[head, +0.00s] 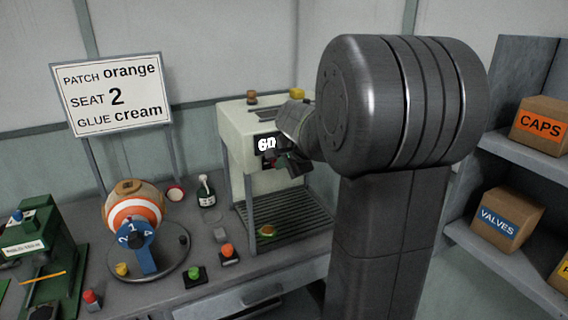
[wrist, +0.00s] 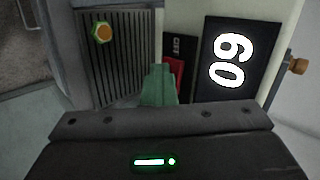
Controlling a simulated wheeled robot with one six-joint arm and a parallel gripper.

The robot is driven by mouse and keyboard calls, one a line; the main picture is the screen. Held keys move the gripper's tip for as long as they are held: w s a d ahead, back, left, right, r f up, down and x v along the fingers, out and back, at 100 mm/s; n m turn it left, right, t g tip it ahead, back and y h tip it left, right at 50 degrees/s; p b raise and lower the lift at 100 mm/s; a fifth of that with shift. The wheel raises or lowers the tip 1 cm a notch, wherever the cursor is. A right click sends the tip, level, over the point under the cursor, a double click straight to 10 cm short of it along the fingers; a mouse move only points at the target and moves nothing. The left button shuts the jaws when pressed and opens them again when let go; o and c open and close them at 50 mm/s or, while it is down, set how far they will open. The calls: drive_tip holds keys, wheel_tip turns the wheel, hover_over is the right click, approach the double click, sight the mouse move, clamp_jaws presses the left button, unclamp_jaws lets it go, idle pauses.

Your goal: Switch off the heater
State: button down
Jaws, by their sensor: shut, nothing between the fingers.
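The heater, a cream box (head: 236,130), stands on the bench in the head view, with a dark display (head: 265,145) reading 60. The display (wrist: 232,60) also shows in the wrist view, turned sideways. Beside it is a dark plate with the word OFF (wrist: 177,46) and a red switch (wrist: 173,76), partly hidden by my fingers. My gripper (head: 288,163) is at the heater's front. In the wrist view its green fingers (wrist: 158,84) are shut and empty, right beside the red switch. I cannot tell whether they touch it.
Below the heater's front is a slatted grate (head: 290,215) with a small green and orange piece (head: 267,231). Left are a striped ball (head: 134,213) on a round stand and a green press (head: 40,245). Shelves with boxes (head: 506,220) stand right.

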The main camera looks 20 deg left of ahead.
drive_tip(key=shift+w, duration=0.15)
drive_tip(key=shift+w+d, duration=0.4)
drive_tip(key=shift+w, duration=0.05)
idle(0.3)
drive_tip(key=s+d+f+b+v, duration=0.1)
drive_tip(key=f+b+v, duration=0.1)
drive_tip(key=v, duration=1.1)
drive_tip(key=shift+d, duration=0.3)
drive_tip(key=shift+s+b, duration=0.15)
drive_tip(key=shift+b, duration=0.2)
